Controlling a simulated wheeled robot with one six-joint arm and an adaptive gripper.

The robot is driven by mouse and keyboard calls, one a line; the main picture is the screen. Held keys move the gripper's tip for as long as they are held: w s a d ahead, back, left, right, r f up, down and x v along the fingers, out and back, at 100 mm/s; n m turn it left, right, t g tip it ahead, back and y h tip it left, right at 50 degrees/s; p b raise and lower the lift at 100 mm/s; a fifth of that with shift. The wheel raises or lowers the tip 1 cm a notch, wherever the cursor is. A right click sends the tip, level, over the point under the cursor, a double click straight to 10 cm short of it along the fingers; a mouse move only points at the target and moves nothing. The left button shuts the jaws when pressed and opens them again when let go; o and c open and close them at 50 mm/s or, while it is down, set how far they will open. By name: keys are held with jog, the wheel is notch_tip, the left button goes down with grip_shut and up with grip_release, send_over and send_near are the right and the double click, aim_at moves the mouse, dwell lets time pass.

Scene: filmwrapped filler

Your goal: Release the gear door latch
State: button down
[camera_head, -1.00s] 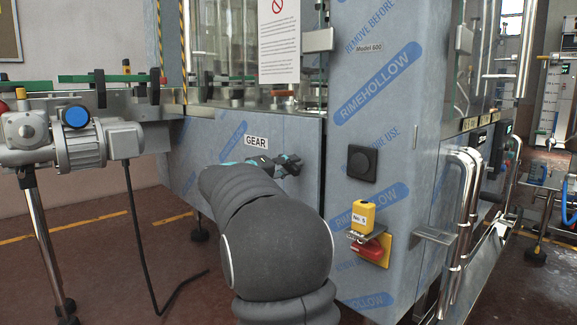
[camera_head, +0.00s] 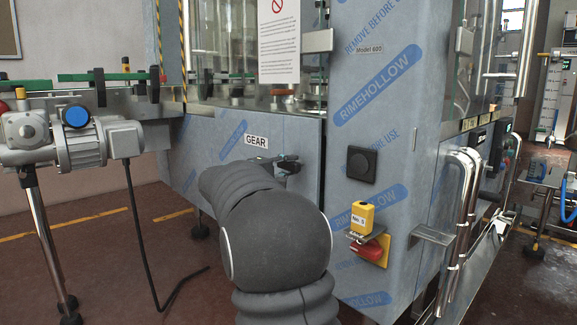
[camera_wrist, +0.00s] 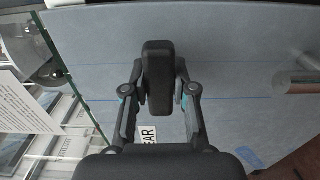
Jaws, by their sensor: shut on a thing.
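The gear door is a blue-grey film-wrapped panel (camera_head: 215,165) with a white GEAR label (camera_head: 256,141). It looks closed, flush with the cabinet. Its latch is a black handle (camera_wrist: 157,60), upright in the wrist view between my two fingers. My gripper (camera_wrist: 158,82) is shut on this latch, with one finger on each side. In the head view my own arm covers most of the gripper; only dark parts show just right of and below the label. The latch's base on the door is hidden by the handle.
A motor (camera_head: 75,140) on a metal leg stands left, with a hanging black cable. Floor before the door is open.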

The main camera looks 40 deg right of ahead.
jog(key=c, duration=0.9)
grip_release()
jog(key=a, duration=0.8)
jog(key=s+a, duration=0.1)
jog(key=a, duration=0.3)
